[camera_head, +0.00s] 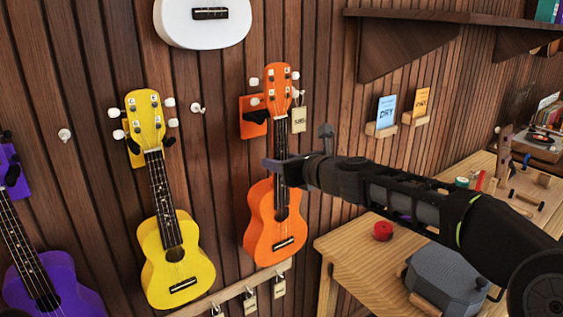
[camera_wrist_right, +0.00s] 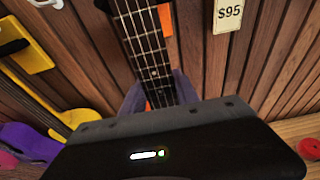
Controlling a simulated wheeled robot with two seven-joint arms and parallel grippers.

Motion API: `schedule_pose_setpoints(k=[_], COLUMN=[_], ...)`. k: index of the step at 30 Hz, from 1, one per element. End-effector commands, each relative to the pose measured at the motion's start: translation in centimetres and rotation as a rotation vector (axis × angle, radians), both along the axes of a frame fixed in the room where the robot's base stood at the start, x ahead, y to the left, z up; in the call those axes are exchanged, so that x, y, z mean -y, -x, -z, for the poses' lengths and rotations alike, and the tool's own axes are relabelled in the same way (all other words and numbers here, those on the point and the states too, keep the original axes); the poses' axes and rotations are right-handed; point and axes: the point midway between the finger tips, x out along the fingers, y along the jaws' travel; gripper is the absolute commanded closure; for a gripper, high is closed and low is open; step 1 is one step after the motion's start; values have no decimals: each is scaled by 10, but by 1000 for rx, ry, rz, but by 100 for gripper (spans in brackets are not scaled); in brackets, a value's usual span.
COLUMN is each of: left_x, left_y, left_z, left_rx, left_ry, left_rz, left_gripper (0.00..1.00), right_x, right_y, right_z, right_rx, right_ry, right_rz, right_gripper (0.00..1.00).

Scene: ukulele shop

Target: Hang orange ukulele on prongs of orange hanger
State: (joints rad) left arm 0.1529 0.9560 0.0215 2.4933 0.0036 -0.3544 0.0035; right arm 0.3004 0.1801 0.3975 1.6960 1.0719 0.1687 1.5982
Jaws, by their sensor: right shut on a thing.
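The orange ukulele (camera_head: 266,222) is upright against the wood-slat wall in the head view. My right gripper (camera_head: 277,167) is shut on its neck, just above the body. The neck (camera_wrist_right: 145,45) also shows between the fingers in the right wrist view. The orange hanger (camera_head: 250,117) is an orange plate on the wall behind and left of the ukulele's headstock. A black prong shows beside the headstock. I cannot tell whether the headstock rests on the prongs. My left gripper is not in view.
A yellow ukulele (camera_head: 174,258) hangs to the left and a purple one (camera_head: 52,284) at far left. A white one (camera_head: 203,22) is above. A price tag (camera_head: 299,120) hangs right of the headstock. A wooden workbench (camera_head: 345,256) stands at right, and a peg rail (camera_head: 225,296) runs below.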

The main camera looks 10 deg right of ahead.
Motion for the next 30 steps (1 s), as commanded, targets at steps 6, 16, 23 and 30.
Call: schedule_pose_setpoints(k=[6, 16, 23, 30], left_x=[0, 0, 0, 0], left_y=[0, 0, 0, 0], left_z=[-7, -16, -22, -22], left_rx=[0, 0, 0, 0], left_ry=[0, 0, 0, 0], left_rz=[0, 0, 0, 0], left_gripper=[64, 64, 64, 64], right_x=[-4, -11, -15, -16], right_y=[-11, -27, -38, -41], right_z=[-2, -2, -2, -1], right_rx=[1, 1, 1, 2], right_ry=[0, -1, 0, -1], right_rz=[1, 0, 1, 1], right_gripper=[100, 100, 100, 100])
